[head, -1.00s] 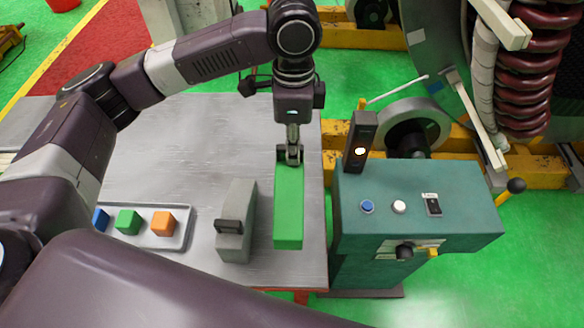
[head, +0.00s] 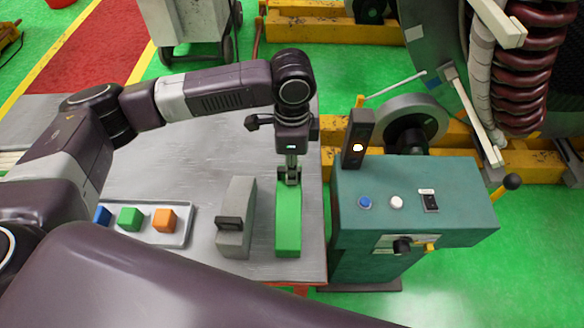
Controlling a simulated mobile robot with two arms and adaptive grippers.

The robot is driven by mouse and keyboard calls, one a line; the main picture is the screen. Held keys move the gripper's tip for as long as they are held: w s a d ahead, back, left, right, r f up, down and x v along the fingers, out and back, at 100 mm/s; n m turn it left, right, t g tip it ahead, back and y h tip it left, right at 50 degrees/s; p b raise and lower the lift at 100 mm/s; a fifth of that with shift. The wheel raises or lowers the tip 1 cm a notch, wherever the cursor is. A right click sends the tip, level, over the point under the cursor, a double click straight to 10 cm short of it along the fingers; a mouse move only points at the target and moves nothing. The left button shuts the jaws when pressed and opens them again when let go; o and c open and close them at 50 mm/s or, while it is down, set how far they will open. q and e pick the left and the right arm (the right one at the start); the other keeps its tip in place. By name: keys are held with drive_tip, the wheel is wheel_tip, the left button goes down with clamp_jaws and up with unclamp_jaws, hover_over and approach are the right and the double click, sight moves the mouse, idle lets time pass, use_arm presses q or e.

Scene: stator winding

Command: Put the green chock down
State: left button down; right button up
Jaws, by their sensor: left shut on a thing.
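The green chock (head: 288,225) is a long green block at the right side of the grey metal table (head: 180,130). My left gripper (head: 289,178) points down over its far end and is shut on it. The chock lies lengthwise, its near end close to the table's front edge. I cannot tell for sure whether its underside touches the table. My right gripper is not in view.
A grey chock (head: 236,222) with a dark handle stands just left of the green one. A tray (head: 183,238) with blue, green and orange cubes is further left. A teal control box (head: 420,195) stands close on the right.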

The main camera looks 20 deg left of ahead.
use_arm(q)
drive_tip(key=c, duration=1.9)
unclamp_jaws()
drive_tip(key=shift+c, duration=0.2)
wheel_tip(320, 180, up, 12)
drive_tip(key=b, duration=0.2)
drive_tip(key=shift+b, duration=0.3)
drive_tip(key=shift+w, duration=0.1)
